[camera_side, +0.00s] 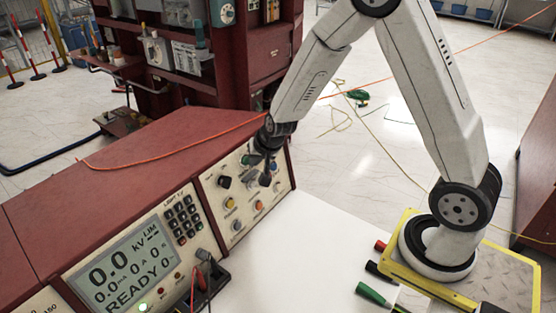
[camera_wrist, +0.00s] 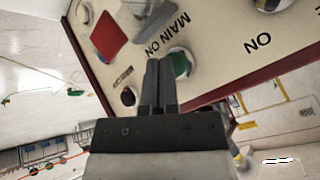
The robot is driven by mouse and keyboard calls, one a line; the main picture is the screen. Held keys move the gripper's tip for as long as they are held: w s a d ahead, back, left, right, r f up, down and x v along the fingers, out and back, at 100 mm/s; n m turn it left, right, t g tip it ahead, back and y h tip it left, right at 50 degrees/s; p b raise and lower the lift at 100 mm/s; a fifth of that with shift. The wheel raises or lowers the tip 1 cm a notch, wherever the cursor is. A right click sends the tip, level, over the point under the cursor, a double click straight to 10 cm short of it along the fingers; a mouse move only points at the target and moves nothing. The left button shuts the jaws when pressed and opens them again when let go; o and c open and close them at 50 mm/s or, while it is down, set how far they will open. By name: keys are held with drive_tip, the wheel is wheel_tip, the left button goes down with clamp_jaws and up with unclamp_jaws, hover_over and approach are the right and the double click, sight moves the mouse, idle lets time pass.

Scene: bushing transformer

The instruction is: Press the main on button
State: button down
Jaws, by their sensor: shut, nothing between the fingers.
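The main on button is a green round button (camera_wrist: 180,64) in a pale ring, beside the "MAIN ON" lettering on the control panel (camera_wrist: 215,25) in the wrist view. My gripper (camera_wrist: 158,64) is shut and empty, its fingertips just left of the green button and partly overlapping its edge in the picture. I cannot tell whether the fingers touch it.
A red square switch (camera_wrist: 108,36) sits left of the lettering. In the side view, other knobs fill the panel, next to a display (camera_side: 125,265) reading "READY" and a keypad (camera_side: 183,218). A white tabletop (camera_side: 300,250) lies in front. Cable plugs (camera_side: 375,293) lie near my base.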

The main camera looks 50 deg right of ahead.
drive_tip(key=shift+s+r, duration=0.1)
drive_tip(key=shift+s, duration=0.2)
drive_tip(key=shift+s, duration=0.1)
drive_tip(key=shift+s+r, duration=0.2)
drive_tip(key=shift+s, duration=0.6)
drive_tip(key=shift+s+r, duration=0.15)
drive_tip(key=shift+s, duration=0.6)
drive_tip(key=shift+s+r, duration=0.2)
drive_tip(key=shift+s, duration=0.6)
